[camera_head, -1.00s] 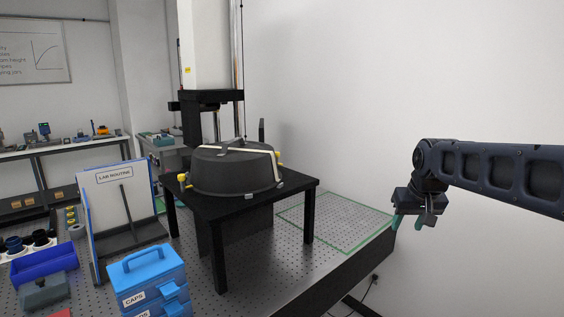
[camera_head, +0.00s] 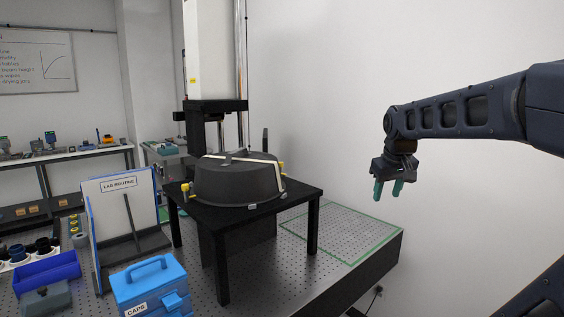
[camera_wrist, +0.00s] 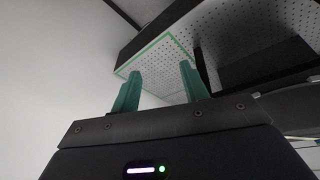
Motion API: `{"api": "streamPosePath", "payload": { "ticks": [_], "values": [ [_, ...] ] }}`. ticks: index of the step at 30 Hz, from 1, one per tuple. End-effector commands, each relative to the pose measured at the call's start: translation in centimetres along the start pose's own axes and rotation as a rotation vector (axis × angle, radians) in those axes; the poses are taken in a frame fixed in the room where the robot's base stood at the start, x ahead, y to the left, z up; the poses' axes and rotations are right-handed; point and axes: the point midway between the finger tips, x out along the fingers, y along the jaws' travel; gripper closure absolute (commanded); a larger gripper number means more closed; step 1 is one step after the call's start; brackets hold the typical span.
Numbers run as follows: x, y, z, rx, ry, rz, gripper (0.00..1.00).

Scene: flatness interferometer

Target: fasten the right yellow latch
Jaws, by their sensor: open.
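The housing sits on a black stand (camera_head: 262,221). Another yellow latch (camera_head: 185,187) shows at its left side. I cannot tell from here how either latch is set. My gripper (camera_head: 388,191) hangs in the air well to the right of the housing, its green fingers pointing down, apart and empty. In the wrist view my open fingers (camera_wrist: 158,88) show with nothing between them. Neither latch shows in the wrist view.
The perforated table (camera_head: 293,258) has a green-outlined area (camera_head: 372,225) of bare top at right. A blue caps case (camera_head: 150,284) and a lab routine board (camera_head: 119,215) stand at front left. A white column (camera_head: 213,50) rises behind the housing. The wall is at the back.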

Motion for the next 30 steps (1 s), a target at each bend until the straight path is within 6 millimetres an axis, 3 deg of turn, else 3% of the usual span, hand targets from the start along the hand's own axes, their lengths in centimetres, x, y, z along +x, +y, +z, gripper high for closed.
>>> {"api": "streamPosePath", "payload": {
  "ticks": [3, 14, 30],
  "values": [
    [-0.6, -0.8, -4.3, -0.095, -0.016, -0.012, 0.55],
    [-1.2, -4.1, -16.5, -0.388, -0.047, -0.08, 0.55],
    [1.3, -10.3, -32.6, -0.796, -0.033, -0.262, 0.55]
  ]
}}
